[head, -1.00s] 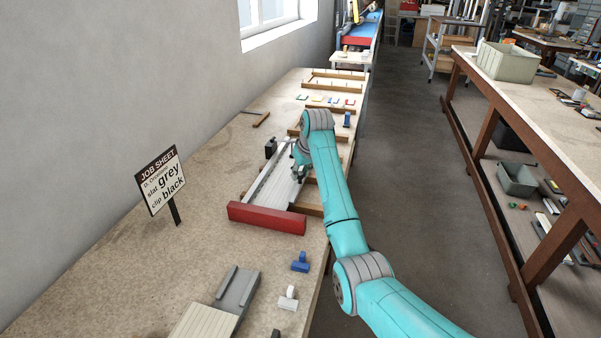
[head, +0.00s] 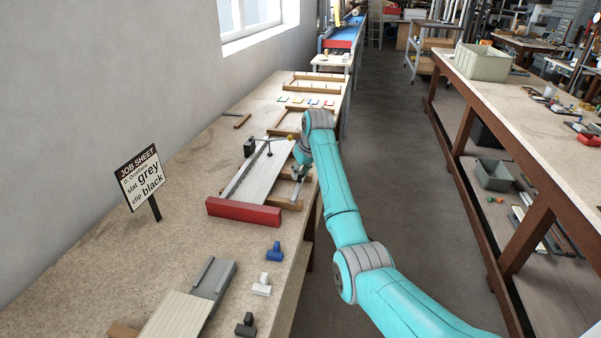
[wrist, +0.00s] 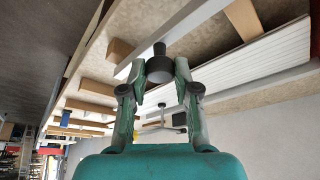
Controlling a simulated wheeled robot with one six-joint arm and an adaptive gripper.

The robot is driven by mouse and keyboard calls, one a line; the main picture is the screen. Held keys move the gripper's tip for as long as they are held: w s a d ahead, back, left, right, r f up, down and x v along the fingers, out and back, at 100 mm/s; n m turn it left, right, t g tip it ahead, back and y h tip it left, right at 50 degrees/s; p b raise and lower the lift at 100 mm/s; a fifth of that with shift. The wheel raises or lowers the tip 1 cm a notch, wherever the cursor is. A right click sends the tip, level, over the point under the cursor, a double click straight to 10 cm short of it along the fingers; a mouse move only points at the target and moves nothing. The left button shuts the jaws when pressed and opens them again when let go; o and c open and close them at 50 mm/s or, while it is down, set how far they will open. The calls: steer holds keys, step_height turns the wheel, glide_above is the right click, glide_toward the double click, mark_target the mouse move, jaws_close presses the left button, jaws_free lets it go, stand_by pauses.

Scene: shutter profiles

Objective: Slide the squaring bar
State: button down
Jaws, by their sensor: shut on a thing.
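The squaring bar appears to be the long light-grey bar (head: 297,193) at the right side of the frame on the bench. It also shows in the wrist view (wrist: 190,27). A gap with wooden crosspieces lies between it and the pale ribbed slats (head: 262,172), which show in the wrist view too (wrist: 262,58). My gripper (head: 301,172) is at the bar. In the wrist view my gripper (wrist: 160,72) is shut on a dark round knob (wrist: 159,50) beside the bar. The fingers hide part of the knob, and how it joins the bar is unclear.
A red block (head: 243,213) crosses the near end of the frame. A black clamp-like part (head: 250,147) stands at its left. Blue (head: 274,251), white (head: 262,285) and black (head: 245,325) clips lie nearer. A job sheet (head: 142,175) reads slat grey, clip black.

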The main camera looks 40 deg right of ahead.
steer(key=shift+s+d, duration=0.15)
steer(key=c, duration=0.9)
jaws_free()
steer(key=shift+s+d, duration=0.1)
steer(key=shift+r, duration=0.15)
steer(key=v, duration=1.1)
steer(key=shift+s+r, duration=0.1)
steer(key=shift+r, duration=0.3)
